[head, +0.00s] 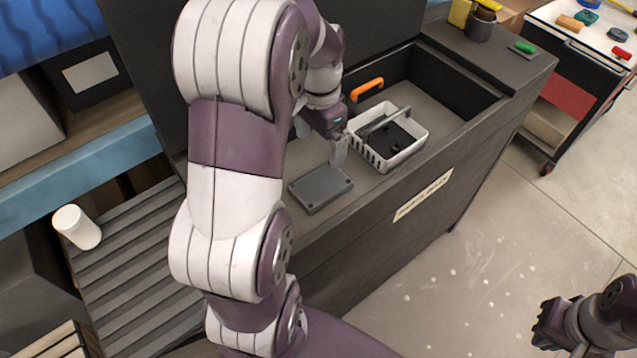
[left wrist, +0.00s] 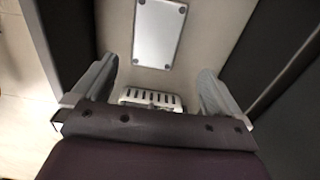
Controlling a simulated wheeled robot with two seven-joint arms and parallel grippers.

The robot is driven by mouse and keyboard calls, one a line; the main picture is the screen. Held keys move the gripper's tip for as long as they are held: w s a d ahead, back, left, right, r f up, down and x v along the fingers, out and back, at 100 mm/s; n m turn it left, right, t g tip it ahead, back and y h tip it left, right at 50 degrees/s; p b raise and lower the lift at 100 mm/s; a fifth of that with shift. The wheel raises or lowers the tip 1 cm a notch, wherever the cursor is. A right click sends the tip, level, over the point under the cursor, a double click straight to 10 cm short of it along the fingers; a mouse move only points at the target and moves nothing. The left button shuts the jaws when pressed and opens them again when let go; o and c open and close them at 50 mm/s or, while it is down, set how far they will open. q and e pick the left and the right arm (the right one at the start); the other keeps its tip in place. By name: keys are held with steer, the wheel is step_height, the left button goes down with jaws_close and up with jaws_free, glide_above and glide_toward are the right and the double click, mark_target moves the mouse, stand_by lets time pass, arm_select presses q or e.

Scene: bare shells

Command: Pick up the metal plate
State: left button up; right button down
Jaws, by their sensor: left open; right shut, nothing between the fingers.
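The metal plate (head: 320,188) is a flat grey rectangle lying on the floor of the dark open-topped chest, near its front wall. In the left wrist view the plate (left wrist: 160,33) is pale with a dark spot at each corner. It lies beyond the fingertips, apart from them. My left gripper (head: 325,146) is over the chest, behind the plate in the head view, between it and the white basket. Its fingers are spread and empty in the left wrist view (left wrist: 158,72). My right gripper (head: 550,325) is shut and empty, at the lower right above the floor.
A white slotted basket (head: 418,133) with dark contents stands beside the plate; it also shows between the fingers (left wrist: 152,97). An orange-handled item (head: 366,89) lies behind it. The chest's front wall (head: 400,215) rises close to the plate.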

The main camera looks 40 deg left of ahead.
mark_target(320, 184)
arm_select(q)
steer(key=f, duration=0.1)
steer(key=s+f, duration=0.1)
steer(key=f+b, duration=0.1)
steer(key=f, duration=0.1)
steer(key=shift+s+d, duration=0.35)
steer(key=f, duration=0.1)
steer(key=w+f, duration=0.1)
steer(key=shift+a+f, duration=0.2)
steer(key=shift+f, duration=0.1)
steer(key=f, duration=0.3)
steer(key=f+b, duration=0.1)
steer(key=f, duration=0.1)
steer(key=shift+d, duration=0.25)
steer(key=shift+w, duration=0.15)
steer(key=c, duration=1.1)
arm_select(e)
steer(key=f, duration=0.1)
steer(key=s+d+f, duration=0.1)
steer(key=shift+d+f, duration=0.1)
steer(key=shift+f, duration=0.3)
